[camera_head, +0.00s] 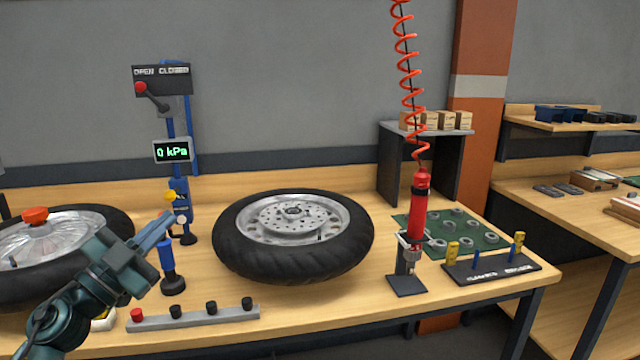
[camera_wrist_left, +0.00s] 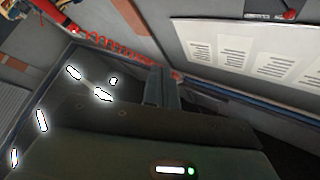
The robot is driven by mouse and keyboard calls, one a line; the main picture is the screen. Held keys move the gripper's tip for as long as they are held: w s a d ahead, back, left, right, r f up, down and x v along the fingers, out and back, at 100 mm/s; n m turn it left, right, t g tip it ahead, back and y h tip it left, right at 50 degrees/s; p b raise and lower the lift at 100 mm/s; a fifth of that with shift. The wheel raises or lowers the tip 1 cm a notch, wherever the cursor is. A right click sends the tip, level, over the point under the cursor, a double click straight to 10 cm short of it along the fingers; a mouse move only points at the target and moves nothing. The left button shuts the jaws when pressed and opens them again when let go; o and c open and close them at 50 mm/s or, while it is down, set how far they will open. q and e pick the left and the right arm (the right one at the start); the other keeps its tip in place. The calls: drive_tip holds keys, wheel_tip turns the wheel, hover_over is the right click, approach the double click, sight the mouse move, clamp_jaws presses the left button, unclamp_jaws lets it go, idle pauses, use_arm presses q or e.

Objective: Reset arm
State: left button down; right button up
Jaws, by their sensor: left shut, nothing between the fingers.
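My left gripper (camera_head: 165,228) comes in from the lower left in the head view. It is raised above the left part of the workbench (camera_head: 385,315), in front of the blue stand. Its fingers are together and nothing shows between them. In the left wrist view the closed fingers (camera_wrist_left: 161,88) point away from the bench toward the wall. My right gripper does not show in either view.
A wheel with tire (camera_head: 228,240) lies mid-bench; another wheel (camera_head: 112,222) lies behind my left arm. A gauge stand (camera_head: 172,152), a strip with caps (camera_head: 192,318), a red tool (camera_head: 419,205) on a coiled hose and a green mat (camera_head: 485,240) are around.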

use_arm(q)
drive_tip(key=s+d+f+n+g+y, duration=0.1)
drive_tip(key=s+d+f+n+y, duration=0.15)
drive_tip(key=f, duration=0.55)
drive_tip(key=s+d+f+n+g+y, duration=0.1)
drive_tip(key=s+f+n+y, duration=0.25)
drive_tip(key=f, duration=0.45)
drive_tip(key=s+d+f+n+y, duration=0.2)
drive_tip(key=s+f+n, duration=0.15)
drive_tip(key=f, duration=0.45)
drive_tip(key=s+d+f+g, duration=0.3)
drive_tip(key=s+d+f, duration=0.1)
drive_tip(key=s+f, duration=0.3)
drive_tip(key=s+d+f+n+g+p, duration=0.1)
drive_tip(key=s+d+f+g, duration=0.3)
drive_tip(key=s+f, duration=0.2)
drive_tip(key=s, duration=0.2)
drive_tip(key=shift+s+d+f, duration=0.2)
drive_tip(key=shift+s+f, duration=0.1)
drive_tip(key=shift+f, duration=0.05)
